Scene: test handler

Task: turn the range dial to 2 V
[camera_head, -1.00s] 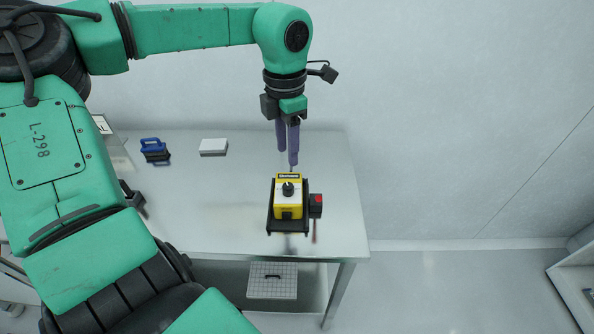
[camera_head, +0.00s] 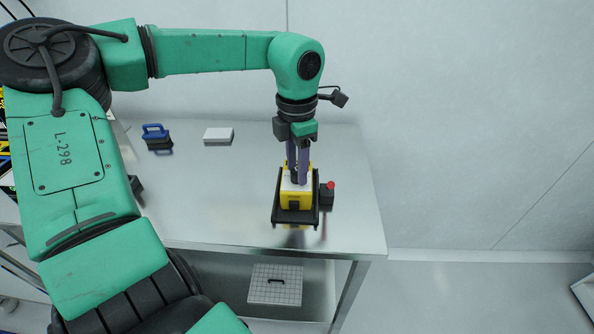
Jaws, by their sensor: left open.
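A yellow meter (camera_head: 290,200) with a pale face sits in a black stand (camera_head: 281,217) near the right front of the steel table. My left gripper (camera_head: 297,178) points straight down over the meter, its two purple fingers at the dark range dial. The fingers are open and hide most of the dial, so its pointer and the scale marks cannot be read. I cannot tell whether the fingers touch the dial. My right gripper is not in view.
A black block with a red top (camera_head: 330,187) stands against the right of the stand. A blue-handled black item (camera_head: 157,137) and a white box (camera_head: 218,135) lie at the back left. The steel table (camera_head: 215,200) is bare between. A gridded board (camera_head: 275,290) lies on the lower shelf.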

